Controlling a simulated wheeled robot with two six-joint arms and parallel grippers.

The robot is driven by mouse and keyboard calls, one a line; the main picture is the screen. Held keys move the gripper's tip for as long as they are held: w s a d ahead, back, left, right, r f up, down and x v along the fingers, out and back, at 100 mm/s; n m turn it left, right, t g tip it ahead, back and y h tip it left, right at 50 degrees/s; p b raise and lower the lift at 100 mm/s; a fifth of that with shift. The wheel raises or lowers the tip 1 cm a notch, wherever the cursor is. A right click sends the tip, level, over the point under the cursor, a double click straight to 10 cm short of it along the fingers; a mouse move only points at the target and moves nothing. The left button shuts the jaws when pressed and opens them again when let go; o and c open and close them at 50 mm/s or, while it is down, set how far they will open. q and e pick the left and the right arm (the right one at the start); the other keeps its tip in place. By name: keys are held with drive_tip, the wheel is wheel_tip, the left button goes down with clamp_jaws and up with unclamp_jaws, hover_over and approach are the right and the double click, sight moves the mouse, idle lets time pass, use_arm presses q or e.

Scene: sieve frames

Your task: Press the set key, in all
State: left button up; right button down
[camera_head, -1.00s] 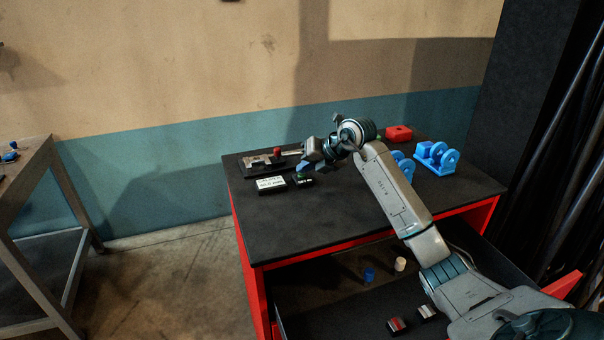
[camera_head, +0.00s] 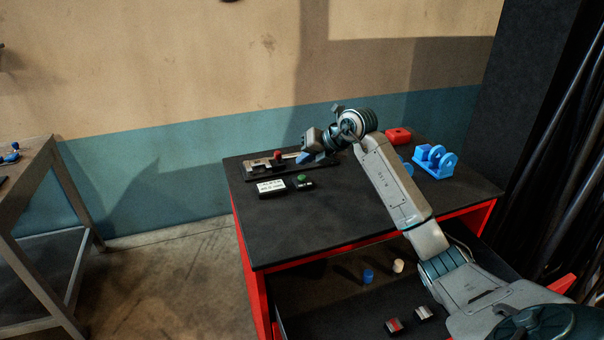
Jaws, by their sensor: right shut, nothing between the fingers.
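The set key is a small black box (camera_head: 305,184) with a green button (camera_head: 301,177) on top, lying on the black top of the red cabinet. A white-faced display box (camera_head: 271,188) with dark text too small to read lies just left of it. My right gripper (camera_head: 304,158) is shut and empty. It hangs behind and above the key, apart from it, near the end of a metal slide device with a red knob (camera_head: 278,154). The green button is in plain sight. My left gripper is out of view.
Blue wheeled brackets (camera_head: 436,160) and a red block (camera_head: 398,136) stand at the right rear of the cabinet top. An open drawer below holds a blue cup (camera_head: 368,275), a white cup (camera_head: 398,266) and small blocks. The front of the top is clear.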

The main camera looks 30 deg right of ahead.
wheel_tip(320, 180, up, 3)
drive_tip(key=shift+f+p, duration=0.1)
drive_tip(key=shift+p, duration=0.6)
